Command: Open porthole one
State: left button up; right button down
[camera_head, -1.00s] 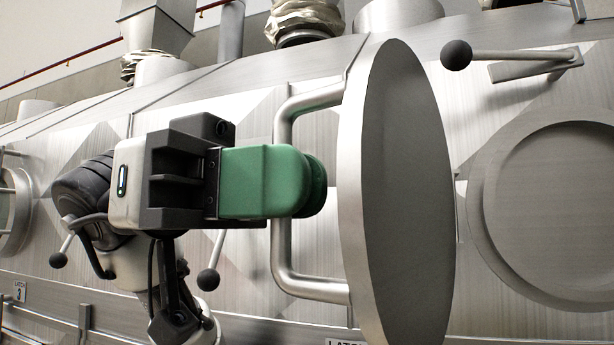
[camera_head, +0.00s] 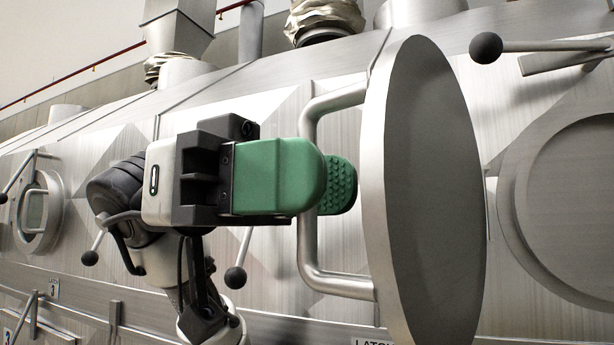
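The porthole door (camera_head: 430,190) is a thick round metal disc, seen steeply from the side and standing out from the hood wall. Its bent bar handle (camera_head: 309,255) is on its left side. My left gripper (camera_head: 338,182) comes in from the left with green fingers at the handle's upright bar. The near finger covers the bar's middle, and the far finger shows its studded inner pad beyond the bar. The fingers are apart, so the gripper is open around the bar; contact is hidden. My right gripper is out of view.
A ball-ended lever (camera_head: 487,47) sticks out at the upper right, another (camera_head: 236,276) below my gripper. A smaller porthole (camera_head: 38,210) is at the far left.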

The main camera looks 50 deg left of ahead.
pick_arm(q)
jog(key=b+v, duration=0.2)
jog(key=v, duration=0.8)
jog(key=shift+a, duration=0.35)
jog(key=shift+s, duration=0.15)
